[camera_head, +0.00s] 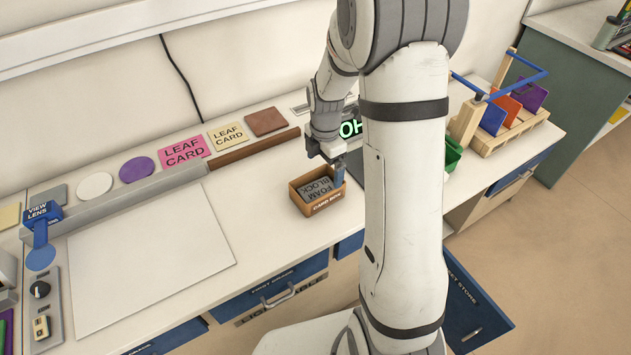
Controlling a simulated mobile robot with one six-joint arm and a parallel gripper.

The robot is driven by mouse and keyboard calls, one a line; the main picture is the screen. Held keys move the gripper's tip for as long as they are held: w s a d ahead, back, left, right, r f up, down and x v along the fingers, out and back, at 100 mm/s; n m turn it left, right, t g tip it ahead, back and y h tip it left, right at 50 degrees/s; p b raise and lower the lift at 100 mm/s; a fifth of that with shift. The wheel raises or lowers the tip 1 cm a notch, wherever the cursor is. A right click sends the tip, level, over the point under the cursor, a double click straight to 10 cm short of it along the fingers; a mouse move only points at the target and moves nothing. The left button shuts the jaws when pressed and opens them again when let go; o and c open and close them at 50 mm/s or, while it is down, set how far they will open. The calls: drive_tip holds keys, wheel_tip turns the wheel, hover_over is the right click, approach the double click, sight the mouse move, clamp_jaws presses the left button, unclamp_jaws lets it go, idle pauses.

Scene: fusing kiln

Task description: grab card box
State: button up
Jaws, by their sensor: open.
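The card box (328,204) is a small brown open box with a label on its front, standing on the white worktop near its front edge. A dark grey foam block (315,190) lies inside it, with its lettering upside down. My gripper (336,166) is open, just above and at the box's back right corner. A blue-grey finger reaches down by the right wall of the box. I cannot tell whether it touches the wall. The other finger is hard to make out.
A pale sheet (150,255) lies to the left. A wooden rack (490,133) with coloured panels is at right. An open blue drawer (474,305) juts out below.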

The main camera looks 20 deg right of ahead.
sight(326, 184)
wheel_tip(326, 184, down, 2)
drive_tip(key=shift+f, duration=0.2)
drive_tip(key=shift+s+d+f+p, duration=0.15)
drive_tip(key=shift+f+p, duration=0.35)
drive_tip(key=shift+f, duration=0.95)
drive_tip(key=shift+w+d+f+p, duration=0.15)
drive_tip(key=shift+f+p, duration=0.35)
drive_tip(key=shift+f, duration=0.9)
drive_tip(key=shift+s, duration=0.1)
drive_tip(key=c, duration=0.9)
